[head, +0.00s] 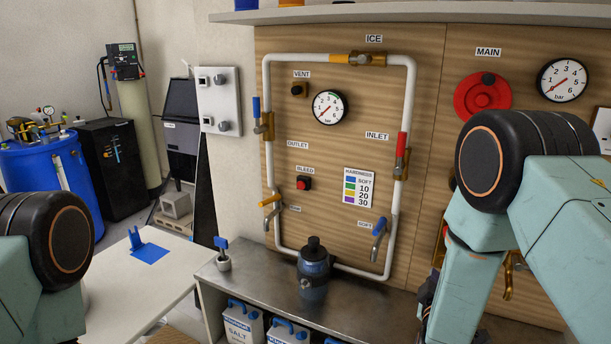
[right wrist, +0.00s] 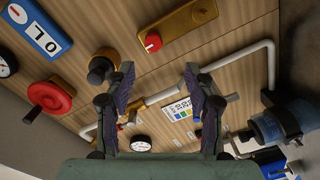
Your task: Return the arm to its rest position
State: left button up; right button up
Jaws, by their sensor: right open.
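My right arm (head: 480,240) is raised at the right of the head view, in front of the wooden panel. Its gripper (right wrist: 159,70) shows in the right wrist view with two dark fingers spread apart and nothing between them. Behind the fingers is the panel with its pipes and gauge, apart from the fingers as far as I can tell. My left arm (head: 45,250) shows only as a link at the left edge of the head view; its gripper is out of view.
A blue filter housing (head: 314,270) stands on the metal counter (head: 350,305), in front of the ICE pipe loop (head: 268,80). A red wheel (head: 482,97) and several valves stick out of the panel. A white table (head: 150,285) with a blue stand (head: 148,250) is at the left.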

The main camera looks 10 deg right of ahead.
jog(key=s+a+f+m+g+y+b, duration=0.25)
jog(key=s+f, duration=0.35)
jog(key=f, duration=0.4)
jog(key=s+a+f+m+g+y+b, duration=0.15)
jog(key=s+a+f+g+y, duration=0.35)
jog(key=f, duration=0.5)
jog(key=s+a+f+g+b, duration=0.1)
jog(key=s+f+g+b, duration=0.1)
jog(key=s+f, duration=0.3)
jog(key=s+a+f+m+g+y+b, duration=0.1)
jog(key=s+f+b, duration=0.4)
jog(key=s, duration=0.8)
jog(key=s+a+f+m+g+b, duration=0.1)
jog(key=s+a+f+g+b, duration=0.1)
jog(key=s+f+g+b, duration=0.2)
jog(key=s+f, duration=0.3)
jog(key=s, duration=0.2)
jog(key=shift+a+f+y, duration=0.15)
jog(key=shift+y, duration=0.2)
